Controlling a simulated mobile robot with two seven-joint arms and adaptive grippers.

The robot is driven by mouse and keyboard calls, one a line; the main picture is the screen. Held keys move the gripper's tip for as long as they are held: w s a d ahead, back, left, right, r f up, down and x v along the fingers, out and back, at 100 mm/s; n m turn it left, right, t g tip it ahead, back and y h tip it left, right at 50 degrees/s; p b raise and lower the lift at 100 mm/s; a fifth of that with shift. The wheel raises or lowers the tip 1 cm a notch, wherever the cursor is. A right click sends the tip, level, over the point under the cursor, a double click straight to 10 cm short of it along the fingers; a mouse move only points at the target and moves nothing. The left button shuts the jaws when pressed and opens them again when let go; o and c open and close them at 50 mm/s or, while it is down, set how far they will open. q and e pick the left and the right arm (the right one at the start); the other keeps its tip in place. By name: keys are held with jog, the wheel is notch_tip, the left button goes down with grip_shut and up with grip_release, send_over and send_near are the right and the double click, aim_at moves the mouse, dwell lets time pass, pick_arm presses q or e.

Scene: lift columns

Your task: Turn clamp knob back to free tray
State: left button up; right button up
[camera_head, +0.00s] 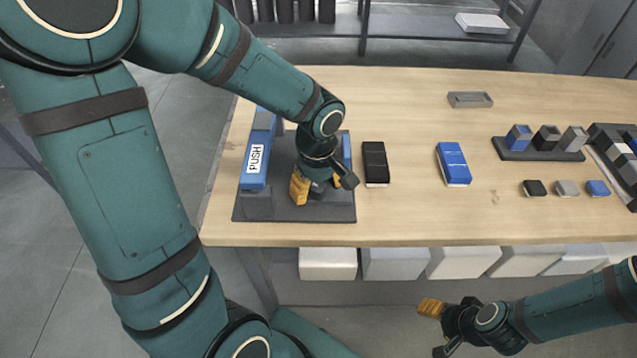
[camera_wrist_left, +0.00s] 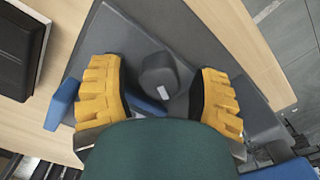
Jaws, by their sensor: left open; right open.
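The clamp knob (camera_wrist_left: 158,75) is a dark grey rounded block with a small white mark, seen in the left wrist view. My left gripper (camera_wrist_left: 160,92) is open, its yellow fingers on either side of the knob with gaps showing. In the head view my left gripper (camera_head: 318,188) points down over the grey fixture plate (camera_head: 290,212) and hides the knob. A blue bar labelled PUSH (camera_head: 254,160) stands at the plate's left. Which part is the tray I cannot tell. My right gripper (camera_head: 438,330) is open and empty, in front of the table.
A black box (camera_head: 375,163) lies just right of the fixture, and a blue box (camera_head: 453,164) further right. A dark rack (camera_head: 540,156) with blocks and several small loose blocks are at the right. The table (camera_head: 420,216) is clear along its front.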

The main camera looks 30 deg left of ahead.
pick_arm(q)
jog(key=shift+r+p, duration=2.25)
jog(key=shift+r, duration=1.2)
jog(key=shift+f, duration=0.1)
